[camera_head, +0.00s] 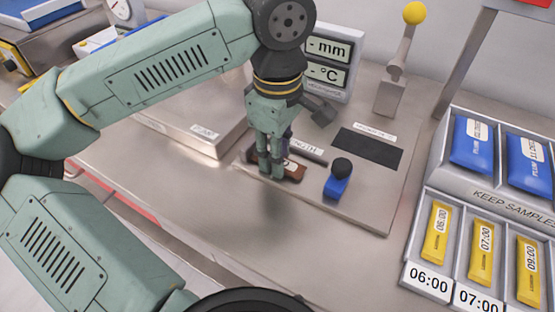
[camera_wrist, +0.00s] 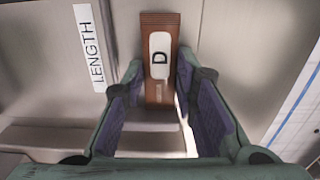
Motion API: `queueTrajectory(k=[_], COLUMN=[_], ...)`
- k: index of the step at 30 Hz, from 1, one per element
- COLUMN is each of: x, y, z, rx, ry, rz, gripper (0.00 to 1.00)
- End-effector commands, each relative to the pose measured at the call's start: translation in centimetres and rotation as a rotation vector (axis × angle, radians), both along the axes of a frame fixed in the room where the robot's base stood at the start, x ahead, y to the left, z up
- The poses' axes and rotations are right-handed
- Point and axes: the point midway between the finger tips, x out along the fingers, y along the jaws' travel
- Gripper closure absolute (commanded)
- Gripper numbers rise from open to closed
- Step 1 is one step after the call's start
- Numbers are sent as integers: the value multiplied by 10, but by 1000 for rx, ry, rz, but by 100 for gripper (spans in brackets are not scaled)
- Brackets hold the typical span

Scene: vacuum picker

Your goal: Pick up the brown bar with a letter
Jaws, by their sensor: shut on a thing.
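The brown bar (camera_wrist: 158,88) bears a white label with the letter D. In the wrist view it lies between the two fingers of my gripper (camera_wrist: 160,92), its far end sticking out past the fingertips. In the head view the bar (camera_head: 292,170) shows at the fingertips of my gripper (camera_head: 271,168), low at the grey measuring plate. My gripper is shut on the bar. Part of the bar is hidden by the fingers in the head view, and I cannot tell whether it touches the plate.
A blue block with a black knob (camera_head: 338,180) and a black pad (camera_head: 369,148) are right of my gripper. A display (camera_head: 330,62) stands behind. A sample rack (camera_head: 440,187) with yellow and blue packs is at the right. The front bench (camera_head: 215,205) is clear.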

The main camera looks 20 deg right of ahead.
Motion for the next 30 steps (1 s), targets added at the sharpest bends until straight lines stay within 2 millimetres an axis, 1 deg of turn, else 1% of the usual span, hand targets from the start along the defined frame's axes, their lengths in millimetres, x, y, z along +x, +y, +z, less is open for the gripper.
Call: queueTrajectory(k=[3,8,11,14,21,24,27,30], x=[0,0,0,1,1,0,0,0], y=[0,0,0,-1,-1,-1,0,0], z=[0,0,5,18,67,83,94,99], rx=[0,0,-1,-1,-1,0,-1,0], ry=[0,0,-1,-4,-4,-1,-1,0], rz=[0,0,1,1,1,0,0,-1], gripper=[98,98,98,98,98,98,98,98])
